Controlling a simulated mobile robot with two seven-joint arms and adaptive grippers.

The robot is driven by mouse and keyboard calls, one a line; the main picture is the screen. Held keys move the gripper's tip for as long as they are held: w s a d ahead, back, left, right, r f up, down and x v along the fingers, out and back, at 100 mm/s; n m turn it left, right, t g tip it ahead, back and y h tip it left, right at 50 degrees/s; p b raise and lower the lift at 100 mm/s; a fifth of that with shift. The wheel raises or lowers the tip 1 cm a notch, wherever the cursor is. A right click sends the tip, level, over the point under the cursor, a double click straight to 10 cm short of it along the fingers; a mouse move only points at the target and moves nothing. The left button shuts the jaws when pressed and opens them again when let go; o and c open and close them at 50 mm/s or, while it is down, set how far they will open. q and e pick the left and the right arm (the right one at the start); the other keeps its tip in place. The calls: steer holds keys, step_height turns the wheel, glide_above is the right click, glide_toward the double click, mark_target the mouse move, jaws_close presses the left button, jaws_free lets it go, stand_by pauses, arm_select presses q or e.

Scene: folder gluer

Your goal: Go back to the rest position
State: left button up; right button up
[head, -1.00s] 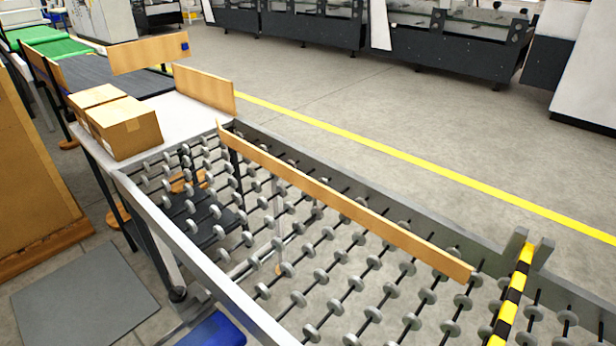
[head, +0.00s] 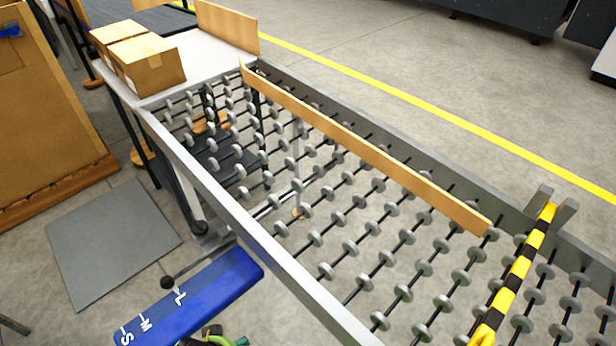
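Neither of my grippers shows in the head view, and no arm can be made out for certain. A skate-wheel roller conveyor (head: 215,205) runs from the upper left to the lower right. Two closed cardboard boxes (head: 150,65) stand side by side on the pale plate (head: 205,58) at its far left end. A long wooden guide rail (head: 360,148) lies along the conveyor's far side. The wheels nearer me are bare.
A yellow-black striped bar (head: 520,265) crosses the conveyor at the right. A blue board marked S, M, L (head: 195,300) sits below the near rail. A grey mat (head: 112,243) lies on the floor beside a brown stack (head: 45,120). Open floor lies beyond the conveyor.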

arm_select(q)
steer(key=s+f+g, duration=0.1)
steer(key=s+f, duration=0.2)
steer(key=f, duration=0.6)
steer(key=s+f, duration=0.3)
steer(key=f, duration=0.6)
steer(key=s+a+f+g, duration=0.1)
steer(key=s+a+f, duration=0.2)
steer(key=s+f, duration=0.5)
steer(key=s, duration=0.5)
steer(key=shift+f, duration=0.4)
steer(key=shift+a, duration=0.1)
